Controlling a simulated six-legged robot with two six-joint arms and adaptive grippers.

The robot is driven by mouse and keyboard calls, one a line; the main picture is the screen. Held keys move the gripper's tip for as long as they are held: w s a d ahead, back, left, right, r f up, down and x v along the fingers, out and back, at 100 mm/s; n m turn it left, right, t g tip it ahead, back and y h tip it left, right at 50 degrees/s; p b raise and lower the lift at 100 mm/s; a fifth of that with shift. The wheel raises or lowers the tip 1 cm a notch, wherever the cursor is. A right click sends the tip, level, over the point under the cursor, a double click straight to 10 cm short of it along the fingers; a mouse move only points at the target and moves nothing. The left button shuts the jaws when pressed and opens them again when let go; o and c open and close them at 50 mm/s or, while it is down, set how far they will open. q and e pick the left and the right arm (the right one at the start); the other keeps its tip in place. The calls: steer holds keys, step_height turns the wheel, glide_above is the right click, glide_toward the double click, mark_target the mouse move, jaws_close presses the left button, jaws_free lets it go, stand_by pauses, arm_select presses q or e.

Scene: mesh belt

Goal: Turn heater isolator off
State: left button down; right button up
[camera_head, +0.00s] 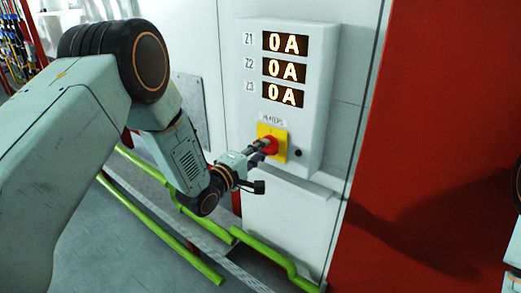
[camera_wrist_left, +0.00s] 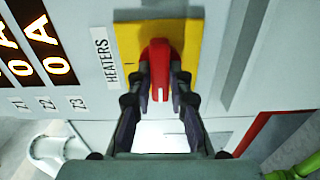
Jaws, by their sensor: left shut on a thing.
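The heater isolator is a red rotary knob (camera_head: 268,146) on a yellow square plate (camera_head: 279,132), under a HEATERS label (camera_head: 272,119) on a white box. In the left wrist view the red knob (camera_wrist_left: 160,68) has its grip lying parallel to the label's text. My left gripper (camera_head: 260,149) reaches it from the left. In the left wrist view its two fingers (camera_wrist_left: 161,88) are closed on either side of the knob's grip. My right gripper is out of view.
Three displays (camera_head: 284,69) marked Z1, Z2 and Z3 each read 0A. A small black button (camera_head: 298,153) sits right of the plate. Green rails (camera_head: 255,246) run below the box. A red panel (camera_head: 430,110) stands to the right.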

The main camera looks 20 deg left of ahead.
arm_select(q)
steer(key=shift+w+r, duration=0.1)
steer(key=shift+r, duration=0.1)
stand_by(0.4)
steer(key=c, duration=1.2)
jaws_free()
steer(key=shift+f, duration=0.15)
steer(key=v, duration=1.2)
